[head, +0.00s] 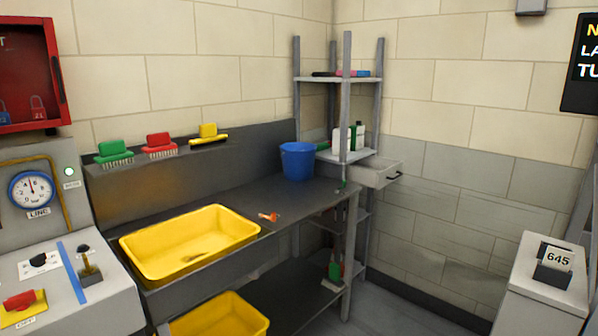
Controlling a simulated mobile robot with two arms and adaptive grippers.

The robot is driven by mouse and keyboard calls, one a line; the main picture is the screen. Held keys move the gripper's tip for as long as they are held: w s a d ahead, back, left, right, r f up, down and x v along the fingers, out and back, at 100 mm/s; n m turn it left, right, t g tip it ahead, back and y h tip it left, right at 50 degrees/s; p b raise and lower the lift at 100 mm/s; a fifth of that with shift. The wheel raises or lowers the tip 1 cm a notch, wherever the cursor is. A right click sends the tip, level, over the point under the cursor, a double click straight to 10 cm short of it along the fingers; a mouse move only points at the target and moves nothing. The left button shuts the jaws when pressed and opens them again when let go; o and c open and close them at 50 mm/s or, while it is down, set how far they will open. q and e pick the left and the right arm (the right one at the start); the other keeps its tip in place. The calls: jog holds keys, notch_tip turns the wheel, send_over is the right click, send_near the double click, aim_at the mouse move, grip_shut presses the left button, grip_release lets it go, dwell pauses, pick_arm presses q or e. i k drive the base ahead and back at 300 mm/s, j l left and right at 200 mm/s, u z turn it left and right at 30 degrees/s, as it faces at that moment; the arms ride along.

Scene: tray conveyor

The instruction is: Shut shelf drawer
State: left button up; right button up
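The shelf (338,79) is a narrow grey rack in the far corner, behind the end of the dark bench. Its drawer (367,177) is a light grey box just below the middle shelf board. The drawer stands pulled out toward the right, with its open top showing and a dark handle (395,176) on its front. Part of the drawer's left side is hidden behind a rack post. Neither of my grippers is in the head view, and nothing touches the drawer's handle.
A dark bench (290,208) holds a yellow tub (190,243), a blue bucket (297,161) and a small orange item (268,217). A white cabinet (540,280) stands front right. Bare floor (400,310) lies between bench and cabinet. Bottles stand on the middle board.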

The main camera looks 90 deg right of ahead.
aim_at(368, 169)
jog(key=z, duration=3.4)
jog(key=i+j+u, duration=0.1)
jog(key=i, duration=0.45)
jog(key=i+j, duration=0.2)
jog(key=i, duration=0.35)
jog(key=u, duration=0.05)
